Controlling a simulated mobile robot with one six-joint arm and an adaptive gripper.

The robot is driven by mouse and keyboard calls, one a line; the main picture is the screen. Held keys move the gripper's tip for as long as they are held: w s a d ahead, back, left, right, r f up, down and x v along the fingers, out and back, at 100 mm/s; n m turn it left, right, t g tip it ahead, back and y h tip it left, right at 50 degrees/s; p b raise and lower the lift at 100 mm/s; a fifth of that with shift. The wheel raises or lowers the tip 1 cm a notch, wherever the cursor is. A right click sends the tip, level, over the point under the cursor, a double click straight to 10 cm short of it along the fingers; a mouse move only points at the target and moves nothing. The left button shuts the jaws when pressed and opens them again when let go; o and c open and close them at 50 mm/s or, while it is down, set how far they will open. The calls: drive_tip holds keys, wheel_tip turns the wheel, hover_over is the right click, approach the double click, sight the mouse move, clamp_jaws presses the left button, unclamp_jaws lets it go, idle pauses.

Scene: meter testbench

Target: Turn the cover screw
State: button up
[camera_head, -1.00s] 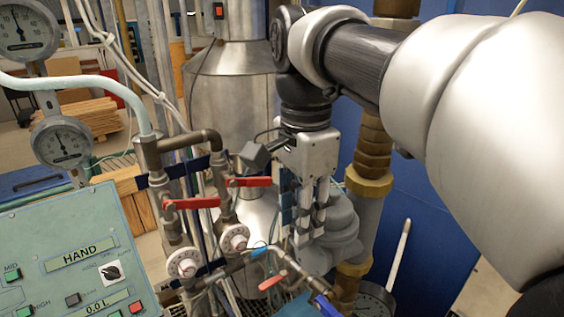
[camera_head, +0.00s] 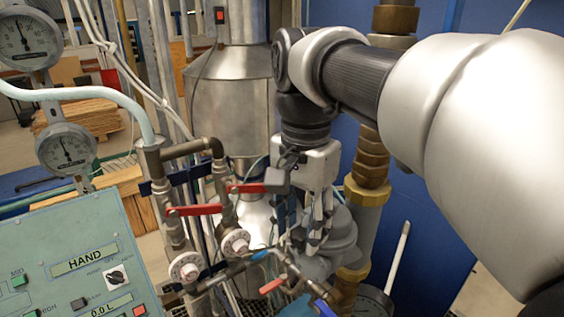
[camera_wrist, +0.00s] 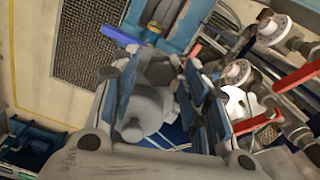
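The grey rounded meter body (camera_head: 343,238) stands in the pipework, left of the brass-coloured pipe. In the wrist view the meter (camera_wrist: 150,105) lies between my fingers, with a small round knob (camera_wrist: 132,131) on its near side. I cannot tell for certain whether this knob is the cover screw. My gripper (camera_head: 312,240) points down over the meter and hides part of it. In the wrist view my gripper (camera_wrist: 165,85) is open, its blue-padded fingers apart on either side of the meter. I cannot tell whether they touch it.
Red valve levers (camera_head: 195,210) and white dials (camera_head: 236,242) stand left of my gripper. A blue-handled lever (camera_head: 325,307) is just below. The brass-coloured pipe (camera_head: 367,190) rises close on the right. A control panel (camera_head: 75,265) fills the lower left.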

drive_tip(key=shift+o, duration=0.3)
wheel_tip(320, 180, up, 12)
idle(0.6)
drive_tip(key=shift+r, duration=0.1)
wheel_tip(320, 180, up, 5)
drive_tip(key=m+p, duration=0.5)
hover_over(301, 232)
drive_tip(key=shift+m, duration=0.5)
wheel_tip(301, 232, down, 17)
drive_tip(key=b, duration=0.4)
drive_tip(key=shift+c, duration=0.4)
